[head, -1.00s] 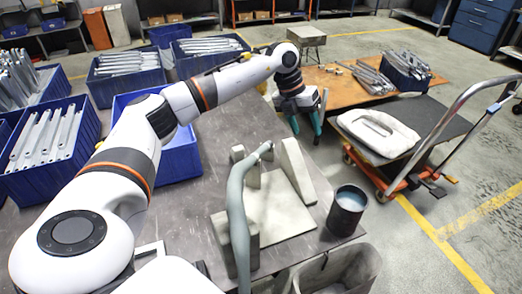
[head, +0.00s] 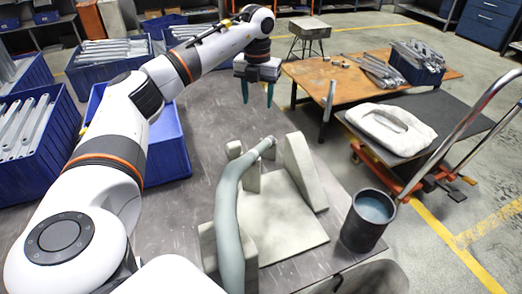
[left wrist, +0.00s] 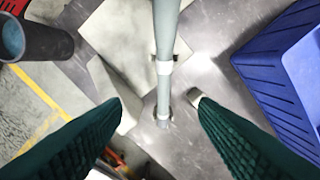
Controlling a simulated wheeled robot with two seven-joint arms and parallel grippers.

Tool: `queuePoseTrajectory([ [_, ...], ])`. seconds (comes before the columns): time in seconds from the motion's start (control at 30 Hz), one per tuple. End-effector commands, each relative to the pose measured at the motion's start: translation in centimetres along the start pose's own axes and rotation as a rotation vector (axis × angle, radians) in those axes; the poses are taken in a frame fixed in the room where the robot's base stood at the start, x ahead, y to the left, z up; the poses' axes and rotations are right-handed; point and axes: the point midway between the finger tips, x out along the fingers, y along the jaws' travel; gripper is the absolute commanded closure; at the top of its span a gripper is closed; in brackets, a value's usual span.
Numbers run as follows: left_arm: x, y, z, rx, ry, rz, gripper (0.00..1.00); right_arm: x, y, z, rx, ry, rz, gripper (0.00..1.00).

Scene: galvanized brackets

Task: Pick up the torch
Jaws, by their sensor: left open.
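The torch (head: 230,205) is a long grey-green tube with a bent neck and a narrow tip. It rests on a pale stand (head: 290,240) with upright blocks, on the dark metal table. My left gripper (head: 257,99) is open and empty, its teal fingers pointing down, beyond the torch tip and apart from it in the head view. In the left wrist view the torch (left wrist: 164,50) runs down from the top edge, its tip pointing between the two fingertips of the left gripper (left wrist: 158,102). My right gripper is not in view.
A dark cup (head: 367,220) stands by the table's right edge. An orange-topped table (head: 345,90) and a cart (head: 465,115) stand beyond on the right.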

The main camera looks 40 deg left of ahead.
Motion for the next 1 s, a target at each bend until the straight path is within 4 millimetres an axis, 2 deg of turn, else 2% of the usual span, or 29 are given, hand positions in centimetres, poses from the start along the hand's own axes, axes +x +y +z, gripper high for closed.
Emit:
queuePoseTrajectory([
  [0.03, 2.6, 0.0, 0.0, 0.0, -0.001, -0.001, 0.46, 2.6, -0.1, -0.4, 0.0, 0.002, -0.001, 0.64],
  [0.2, 7.2, 0.0, 0.0, 0.0, 0.0, 0.0, 0.46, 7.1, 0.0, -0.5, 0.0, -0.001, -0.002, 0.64],
  [0.3, 8.8, 0.0, 0.0, 0.001, 0.0, 0.001, 0.46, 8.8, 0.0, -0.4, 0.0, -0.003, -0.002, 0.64],
  [0.53, 10.8, 0.0, 0.0, 0.001, -0.002, -0.001, 0.46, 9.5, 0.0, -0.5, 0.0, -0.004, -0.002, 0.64],
  [0.8, 15.1, 0.0, 0.1, 0.0, -0.002, 0.0, 0.46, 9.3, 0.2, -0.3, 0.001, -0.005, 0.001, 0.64],
  [1.0, 16.5, -0.1, 0.2, 0.001, -0.002, -0.001, 0.46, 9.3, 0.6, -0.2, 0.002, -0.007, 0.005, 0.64],
])
